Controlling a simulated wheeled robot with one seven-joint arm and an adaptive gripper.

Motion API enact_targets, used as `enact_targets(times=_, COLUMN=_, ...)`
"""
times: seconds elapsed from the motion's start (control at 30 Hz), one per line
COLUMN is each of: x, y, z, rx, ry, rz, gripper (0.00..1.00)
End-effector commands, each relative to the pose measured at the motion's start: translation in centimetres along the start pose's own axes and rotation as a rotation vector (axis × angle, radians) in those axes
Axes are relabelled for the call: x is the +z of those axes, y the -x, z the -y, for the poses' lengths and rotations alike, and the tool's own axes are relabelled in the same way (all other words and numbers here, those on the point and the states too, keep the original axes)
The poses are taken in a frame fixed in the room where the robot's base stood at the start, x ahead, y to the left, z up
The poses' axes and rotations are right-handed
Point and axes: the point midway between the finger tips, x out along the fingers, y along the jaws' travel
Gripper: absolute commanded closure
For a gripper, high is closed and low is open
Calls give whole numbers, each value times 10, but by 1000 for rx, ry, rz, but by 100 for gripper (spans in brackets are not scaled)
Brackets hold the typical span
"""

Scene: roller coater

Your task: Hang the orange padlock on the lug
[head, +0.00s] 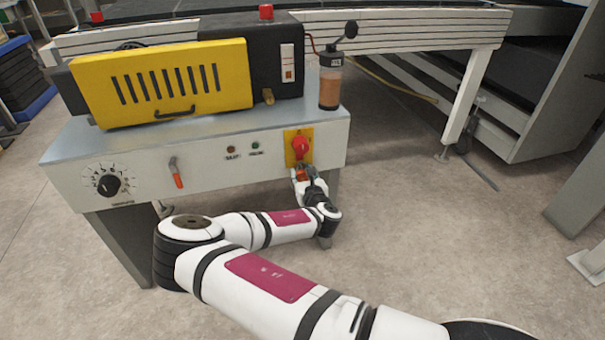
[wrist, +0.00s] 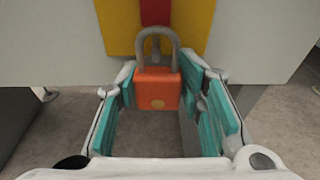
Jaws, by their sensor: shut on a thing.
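The orange padlock (wrist: 158,86) is upright between the teal finger pads of my gripper (wrist: 160,98) in the wrist view, with its grey shackle arched upward. The shackle top lies in front of the yellow plate (wrist: 120,25), just below the red switch handle (wrist: 156,10). In the head view, the padlock (head: 301,173) shows small and partly covered just under the red rotary switch (head: 300,148) on the yellow plate (head: 306,134). My gripper (head: 304,179) is there, shut on it.
The grey machine front carries a black dial (head: 109,184), an orange-tipped lever (head: 177,175) and two small buttons. A yellow cover (head: 165,83) and a brown-filled bottle (head: 330,85) are on top.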

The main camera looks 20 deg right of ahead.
Motion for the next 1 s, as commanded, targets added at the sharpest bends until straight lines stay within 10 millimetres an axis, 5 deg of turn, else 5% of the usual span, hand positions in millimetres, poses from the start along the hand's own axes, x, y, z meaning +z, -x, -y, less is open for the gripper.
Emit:
enact_targets(times=0.1, x=-6, y=-6, z=-2, rx=3, ry=0, rz=-12, gripper=100)
enact_targets(times=0.13, x=-6, y=-6, z=-2, rx=3, ry=0, rz=-12, gripper=60)
enact_targets(times=0.23, x=-6, y=-6, z=-2, rx=4, ry=-1, rz=-12, gripper=40)
enact_targets(times=0.73, x=-1, y=-2, z=-5, rx=8, ry=-1, rz=-3, gripper=40)
enact_targets(times=1.0, x=-3, y=41, z=-4, rx=5, ry=0, rz=-8, gripper=40)
